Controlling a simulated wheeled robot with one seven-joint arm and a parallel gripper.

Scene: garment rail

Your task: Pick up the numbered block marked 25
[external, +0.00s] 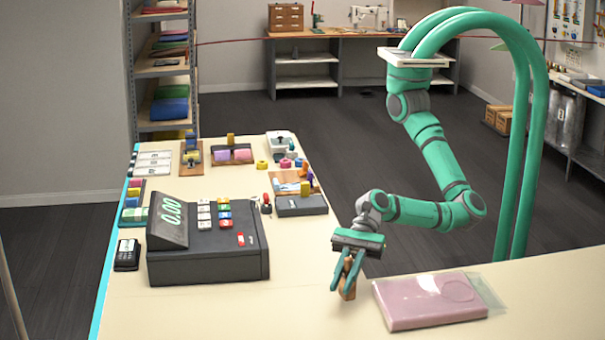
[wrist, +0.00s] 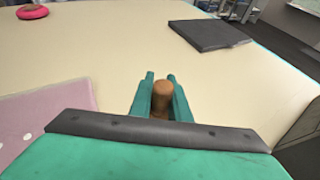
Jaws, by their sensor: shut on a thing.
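My gripper (external: 343,288) is over the counter, just left of a pink folded packet, with its fingers pointing down. It is shut on a small brown wooden-looking piece with a rounded top (wrist: 162,92), which also shows between the fingers in the external view (external: 349,291). I see no number on this piece. I cannot make out a block marked 25 in either view. In the wrist view the fingers (wrist: 160,90) stand on both sides of the brown piece. Whether it touches the counter is unclear.
The pink packet (external: 428,302) lies beside my gripper. A dark cash register (external: 207,262) with coloured keys stands to its left, with a card reader (external: 127,254) beyond. Several small items crowd the far counter. A dark flat slab (wrist: 209,35) and pink ring (wrist: 32,12) lie on the counter.

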